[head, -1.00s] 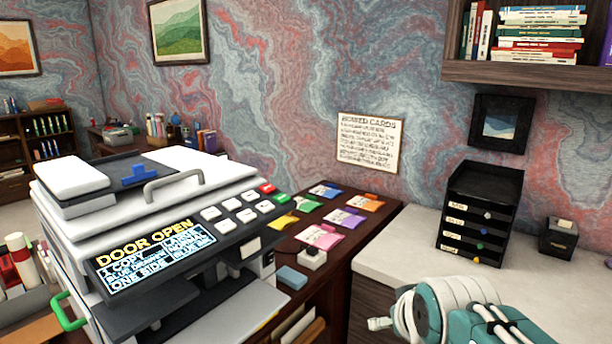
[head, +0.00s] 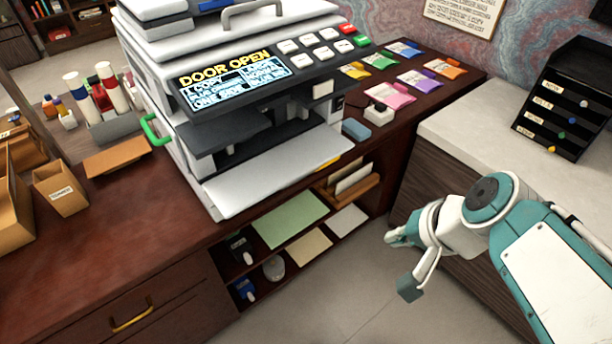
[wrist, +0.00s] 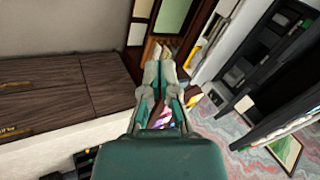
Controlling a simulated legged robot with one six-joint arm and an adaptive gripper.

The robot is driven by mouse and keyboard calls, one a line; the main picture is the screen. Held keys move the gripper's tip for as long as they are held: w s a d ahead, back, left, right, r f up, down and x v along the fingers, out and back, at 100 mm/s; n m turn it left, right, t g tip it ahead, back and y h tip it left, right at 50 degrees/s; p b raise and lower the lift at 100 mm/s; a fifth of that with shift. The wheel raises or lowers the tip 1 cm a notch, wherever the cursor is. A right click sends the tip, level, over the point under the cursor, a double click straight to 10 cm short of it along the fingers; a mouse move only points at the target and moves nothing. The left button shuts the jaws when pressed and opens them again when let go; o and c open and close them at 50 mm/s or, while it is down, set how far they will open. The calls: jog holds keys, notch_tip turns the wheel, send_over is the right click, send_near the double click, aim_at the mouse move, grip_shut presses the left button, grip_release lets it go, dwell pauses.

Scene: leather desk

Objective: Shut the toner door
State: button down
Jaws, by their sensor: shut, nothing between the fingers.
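The copier (head: 235,75) stands on the dark red desk, and its display (head: 235,78) reads "DOOR OPEN". A white panel (head: 275,175) juts out nearly flat from its lower front, apparently the toner door standing open. A green handle (head: 155,130) is on the copier's left side. My gripper (head: 397,236) is to the right of the panel and apart from it, in front of the grey cabinet. In the wrist view my gripper (wrist: 163,72) is shut and empty.
Open shelves (head: 285,245) with papers and small items lie below the panel. Colored cards (head: 390,95) and a blue block (head: 356,129) lie right of the copier. A black drawer stack (head: 565,100) stands on the pale counter (head: 480,130). Floor space is free between desk and arm.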

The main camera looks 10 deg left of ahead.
jog(key=w+a+f+m+y, duration=0.55)
jog(key=w+a+m, duration=0.45)
jog(key=a, duration=0.2)
jog(key=w+a+f+m+t, duration=0.3)
jog(key=w+f+m+t, duration=0.1)
jog(key=w+f+m, duration=0.75)
jog(key=w+a+f, duration=0.2)
jog(key=w+a, duration=0.1)
jog(key=a, duration=0.3)
jog(key=shift+a+m, duration=0.2)
jog(key=shift+m, duration=0.25)
